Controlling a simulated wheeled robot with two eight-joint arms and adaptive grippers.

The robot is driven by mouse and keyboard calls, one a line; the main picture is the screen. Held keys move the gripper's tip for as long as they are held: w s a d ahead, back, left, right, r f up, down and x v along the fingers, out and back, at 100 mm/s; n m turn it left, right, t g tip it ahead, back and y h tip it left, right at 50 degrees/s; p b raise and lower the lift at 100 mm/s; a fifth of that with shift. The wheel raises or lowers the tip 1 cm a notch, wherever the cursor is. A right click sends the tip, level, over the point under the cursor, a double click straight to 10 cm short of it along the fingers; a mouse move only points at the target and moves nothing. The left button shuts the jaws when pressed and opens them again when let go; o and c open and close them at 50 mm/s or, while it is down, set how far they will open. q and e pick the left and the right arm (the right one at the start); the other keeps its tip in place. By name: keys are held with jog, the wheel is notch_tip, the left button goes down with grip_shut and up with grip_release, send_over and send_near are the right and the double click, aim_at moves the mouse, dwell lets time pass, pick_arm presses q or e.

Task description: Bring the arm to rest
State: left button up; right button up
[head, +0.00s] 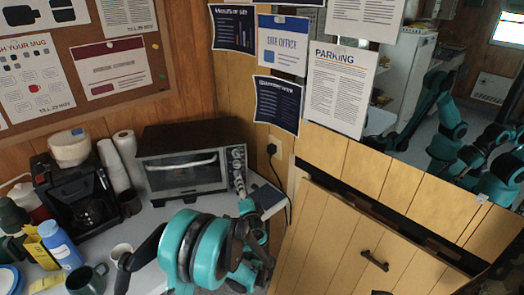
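My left arm (208,255) rises from the bottom middle of the head view, its large teal joints hiding part of the counter. What seems to be my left gripper (241,187) is small and grey, at the arm's far end, in front of the toaster oven's right side in the picture. I cannot make out its fingers, whether it is open or shut, or whether it touches the oven. I see nothing held in it. My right gripper is not directly in view.
The white counter (158,213) holds a toaster oven (185,172), a black coffee maker (88,200), paper rolls (128,150), a blue bottle (60,245), a dark green mug (85,280) and a white cup (121,252). A wooden door (335,240) stands right. Teal arms show in what looks like a mirror (405,125).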

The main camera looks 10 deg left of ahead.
pick_arm(q)
jog(key=s+a+r+n+g, duration=0.3)
jog(key=s, duration=0.4)
jog(key=s+a+r+n+g, duration=0.3)
jog(key=s, duration=0.4)
jog(key=s+d+f+n+g+h, duration=0.1)
jog(key=s+d+f+n+h, duration=0.1)
jog(key=s, duration=0.9)
jog(key=s+d+f+n+g+h, duration=0.2)
jog(key=s+d+h, duration=0.3)
jog(key=s, duration=0.6)
jog(key=shift+s+d+f+g, duration=0.3)
jog(key=shift+s+d+f, duration=0.1)
jog(key=shift+f, duration=0.15)
